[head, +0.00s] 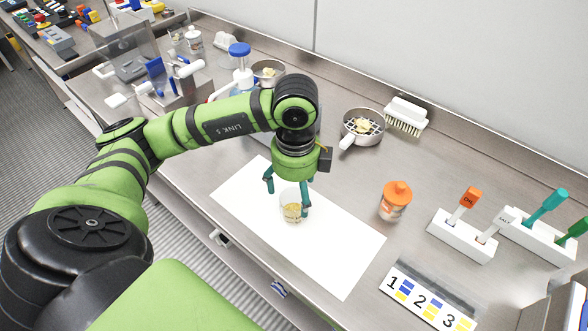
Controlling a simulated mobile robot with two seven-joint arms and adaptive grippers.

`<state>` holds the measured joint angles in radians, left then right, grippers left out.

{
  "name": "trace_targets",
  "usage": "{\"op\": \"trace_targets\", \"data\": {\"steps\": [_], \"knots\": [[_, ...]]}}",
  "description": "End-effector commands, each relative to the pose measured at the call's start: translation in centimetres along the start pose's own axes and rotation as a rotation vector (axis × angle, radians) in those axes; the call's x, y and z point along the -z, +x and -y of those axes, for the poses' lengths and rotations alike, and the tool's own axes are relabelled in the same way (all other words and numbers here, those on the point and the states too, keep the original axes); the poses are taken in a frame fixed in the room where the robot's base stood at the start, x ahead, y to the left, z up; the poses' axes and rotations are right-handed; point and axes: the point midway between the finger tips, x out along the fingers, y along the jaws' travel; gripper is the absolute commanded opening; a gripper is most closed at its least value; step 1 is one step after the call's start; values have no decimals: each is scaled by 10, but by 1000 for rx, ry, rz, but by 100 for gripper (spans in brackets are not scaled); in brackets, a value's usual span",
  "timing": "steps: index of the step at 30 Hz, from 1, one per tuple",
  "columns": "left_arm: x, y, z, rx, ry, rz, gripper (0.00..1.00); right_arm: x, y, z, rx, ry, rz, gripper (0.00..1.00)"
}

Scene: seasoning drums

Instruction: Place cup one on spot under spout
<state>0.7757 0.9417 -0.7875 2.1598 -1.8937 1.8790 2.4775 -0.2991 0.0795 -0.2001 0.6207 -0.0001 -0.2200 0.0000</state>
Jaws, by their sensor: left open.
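A clear cup (292,212) with yellowish grains in it stands upright on the white sheet (340,262). I cannot read any number on it. My left gripper (287,195) points down over the cup, its fingers apart, one on the cup's left and one along its right side. Whether a finger touches the cup I cannot tell. My right gripper is not in view. A container with a blue cap (240,50) stands behind my left arm, partly hidden. I cannot make out a spout or the spot under it.
A jar with an orange lid (396,200) stands right of the sheet. Farther right are white holders with coloured handles (461,236) and a 1-2-3 label block (428,299). A strainer pan (361,128) and a brush (405,115) lie at the back. The sheet's right part is clear.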

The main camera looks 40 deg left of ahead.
Motion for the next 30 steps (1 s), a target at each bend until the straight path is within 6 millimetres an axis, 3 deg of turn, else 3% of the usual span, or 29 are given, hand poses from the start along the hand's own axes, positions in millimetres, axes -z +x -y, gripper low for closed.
{"op": "trace_targets", "data": {"steps": [7, 12, 20, 24, 25, 29, 30], "knots": [[-6, 31, 0, -8, 0, 2, 84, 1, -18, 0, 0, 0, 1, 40], [-5, 52, 1, -3, 2, 0, 84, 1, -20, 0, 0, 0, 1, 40], [-5, 56, 1, -1, 3, 0, 84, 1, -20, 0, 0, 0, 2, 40], [-5, 56, 1, 0, 4, 0, 32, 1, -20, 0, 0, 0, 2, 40], [-5, 56, 1, -1, 4, 0, 24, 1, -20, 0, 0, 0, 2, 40], [-5, 56, 1, -1, 4, 0, 24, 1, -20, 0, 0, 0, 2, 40], [-5, 56, 1, -1, 4, 0, 19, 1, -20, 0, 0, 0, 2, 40]]}}
